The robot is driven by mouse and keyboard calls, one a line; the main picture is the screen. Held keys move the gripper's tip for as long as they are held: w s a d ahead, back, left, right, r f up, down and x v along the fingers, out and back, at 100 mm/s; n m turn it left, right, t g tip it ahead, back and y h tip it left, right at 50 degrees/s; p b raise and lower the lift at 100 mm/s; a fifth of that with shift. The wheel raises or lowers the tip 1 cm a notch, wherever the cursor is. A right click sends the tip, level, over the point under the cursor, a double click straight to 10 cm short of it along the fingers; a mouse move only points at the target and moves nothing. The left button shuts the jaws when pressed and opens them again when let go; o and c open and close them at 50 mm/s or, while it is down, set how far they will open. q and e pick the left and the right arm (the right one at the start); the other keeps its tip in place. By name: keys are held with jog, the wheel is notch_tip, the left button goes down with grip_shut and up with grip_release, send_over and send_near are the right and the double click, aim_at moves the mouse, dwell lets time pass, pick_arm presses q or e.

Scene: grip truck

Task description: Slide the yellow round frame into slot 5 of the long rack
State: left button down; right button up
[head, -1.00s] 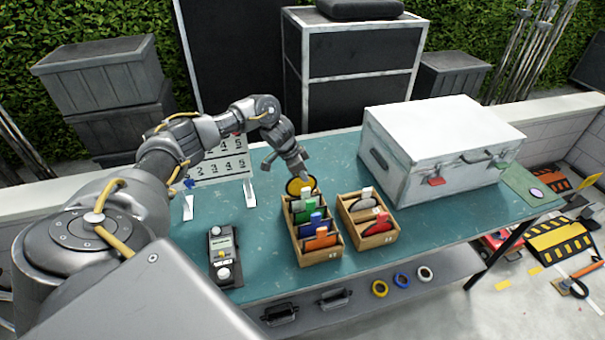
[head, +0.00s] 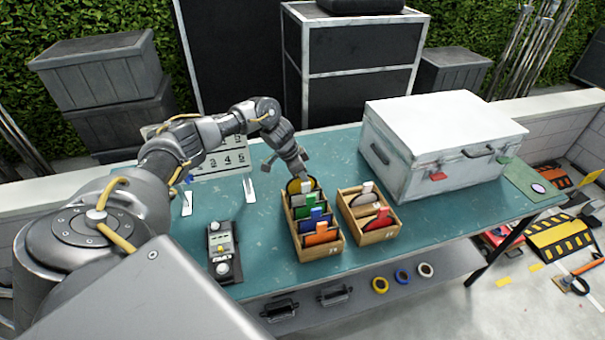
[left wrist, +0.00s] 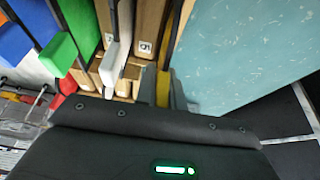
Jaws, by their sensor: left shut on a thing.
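The yellow round frame (head: 293,186) is upright at the far end of the long rack (head: 321,252). Its upper part shows above the rack; its lower part is hidden, so I cannot tell how deep it sits. My left gripper (head: 304,174) is over that far end, shut on the yellow frame. In the left wrist view the fingers (left wrist: 163,90) hold a yellow edge (left wrist: 164,82) beside the wooden rack end marked 5 (left wrist: 144,46). White, green, blue and orange frames stand in the rack's other slots. My right gripper is not in view.
A shorter wooden rack (head: 380,238) with a red frame (head: 376,219) stands just right. A large white case (head: 440,130) is behind it. A numbered stand (head: 222,162) and a grey device (head: 223,250) are to the left. Bare table lies between the device and long rack.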

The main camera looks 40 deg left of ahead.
pick_arm(q)
jog(key=shift+f+b, duration=0.65)
jog(key=shift+f, duration=0.65)
jog(key=c, duration=1.4)
grip_release()
jog(key=b+v, duration=0.2)
jog(key=v, duration=0.8)
jog(key=shift+s+a+r, duration=0.1)
jog(key=shift+s+r, duration=0.05)
jog(key=shift+r, duration=0.25)
